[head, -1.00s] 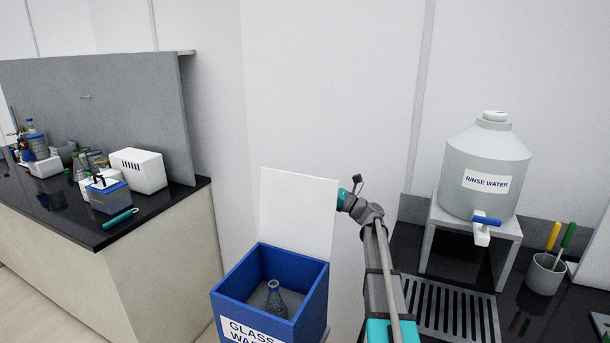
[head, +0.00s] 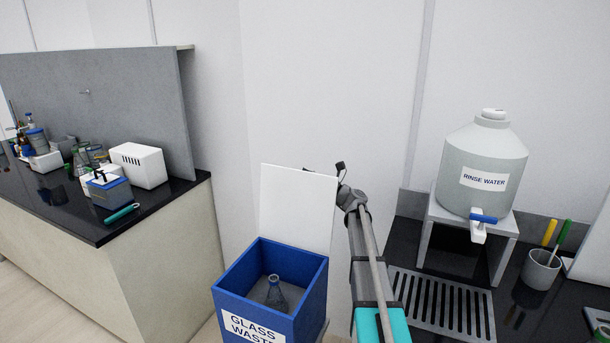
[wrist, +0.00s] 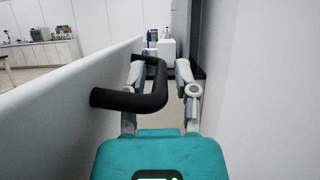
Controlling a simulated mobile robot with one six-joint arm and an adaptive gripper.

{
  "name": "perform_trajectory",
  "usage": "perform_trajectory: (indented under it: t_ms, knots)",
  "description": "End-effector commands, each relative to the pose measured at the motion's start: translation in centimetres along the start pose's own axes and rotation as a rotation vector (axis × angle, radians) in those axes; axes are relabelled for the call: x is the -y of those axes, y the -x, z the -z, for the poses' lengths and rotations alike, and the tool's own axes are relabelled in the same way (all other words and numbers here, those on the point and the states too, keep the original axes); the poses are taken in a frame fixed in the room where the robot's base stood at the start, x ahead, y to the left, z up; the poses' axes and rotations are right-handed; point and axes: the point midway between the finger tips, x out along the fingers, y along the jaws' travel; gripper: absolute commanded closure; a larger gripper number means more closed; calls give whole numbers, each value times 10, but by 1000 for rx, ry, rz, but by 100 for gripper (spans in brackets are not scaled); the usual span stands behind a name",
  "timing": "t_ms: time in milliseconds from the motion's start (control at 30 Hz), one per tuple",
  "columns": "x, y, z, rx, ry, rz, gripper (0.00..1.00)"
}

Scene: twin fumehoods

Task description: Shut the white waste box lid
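The white lid (head: 297,208) stands open and upright at the back edge of the blue glass waste box (head: 236,283). In the wrist view the lid (wrist: 62,98) runs along the left side as a pale panel. A black bar handle (wrist: 130,100) shows at the lid's side, across the left finger. My gripper (wrist: 160,75) is open, with its fingers apart, just behind the lid. Whether the handle touches a finger I cannot tell. In the head view the lid hides most of my gripper.
A glass flask (head: 275,293) stands inside the box. The rinse water tank (head: 484,160) on its stand, a drain grate (head: 440,306) and a brush cup (head: 541,270) are to the right. A black bench (head: 70,210) with equipment is at left. A wall is close behind the lid.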

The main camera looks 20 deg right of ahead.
Motion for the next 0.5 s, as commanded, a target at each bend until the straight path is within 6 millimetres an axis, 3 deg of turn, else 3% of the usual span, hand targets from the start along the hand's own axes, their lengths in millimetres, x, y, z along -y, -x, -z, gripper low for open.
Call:
perform_trajectory:
  t_ms: [33,133,500]
  knots:
    - [0,0,0,0,0,0,81]
    - [0,0,0,0,0,-1,99]
    - [0,0,0,0,1,-1,100]
